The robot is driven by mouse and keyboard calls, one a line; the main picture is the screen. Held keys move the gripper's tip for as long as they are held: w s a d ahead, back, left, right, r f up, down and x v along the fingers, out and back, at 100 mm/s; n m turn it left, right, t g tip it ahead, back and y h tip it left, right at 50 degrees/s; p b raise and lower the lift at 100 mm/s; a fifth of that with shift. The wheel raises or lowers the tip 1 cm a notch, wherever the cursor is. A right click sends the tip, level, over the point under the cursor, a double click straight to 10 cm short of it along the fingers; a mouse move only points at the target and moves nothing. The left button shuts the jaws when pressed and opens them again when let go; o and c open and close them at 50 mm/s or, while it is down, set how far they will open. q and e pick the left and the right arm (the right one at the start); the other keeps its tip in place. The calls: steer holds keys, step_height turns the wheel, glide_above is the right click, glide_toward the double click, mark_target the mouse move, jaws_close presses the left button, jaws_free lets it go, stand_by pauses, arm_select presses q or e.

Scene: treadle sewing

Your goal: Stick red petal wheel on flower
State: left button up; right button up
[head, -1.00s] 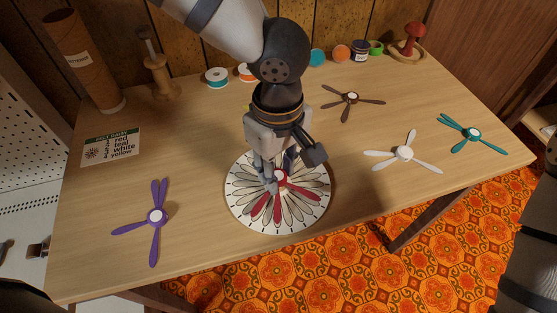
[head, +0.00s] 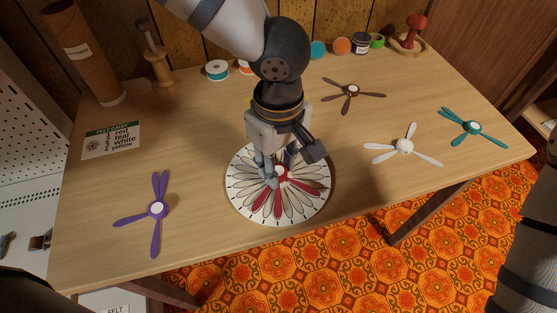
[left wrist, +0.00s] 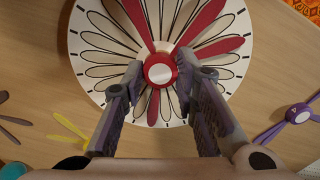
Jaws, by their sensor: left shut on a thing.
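The flower is a round white disc (head: 240,203) with black petal outlines and edge marks, lying on the table. The red petal wheel (head: 278,203) is over its middle, with red petals spread above the drawn outlines. My left gripper (head: 275,175) points down at the disc's middle. In the left wrist view, my left gripper's fingers (left wrist: 161,68) are shut on either side of the wheel's red hub (left wrist: 160,72), which has a white top. I cannot tell whether the wheel touches the disc (left wrist: 255,45). My right gripper is out of view.
Purple (head: 157,209), white (head: 405,146), teal (head: 473,127) and brown (head: 351,91) wheels lie around the disc. A yellow wheel (left wrist: 72,130) is mostly hidden in the head view. A felt daisy card (head: 111,139) lies left. Tubs and a red-knobbed stamp (head: 413,33) stand behind.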

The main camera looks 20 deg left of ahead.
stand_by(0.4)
arm_select(q)
steer(key=o, duration=0.9)
step_height(320, 180, up, 12)
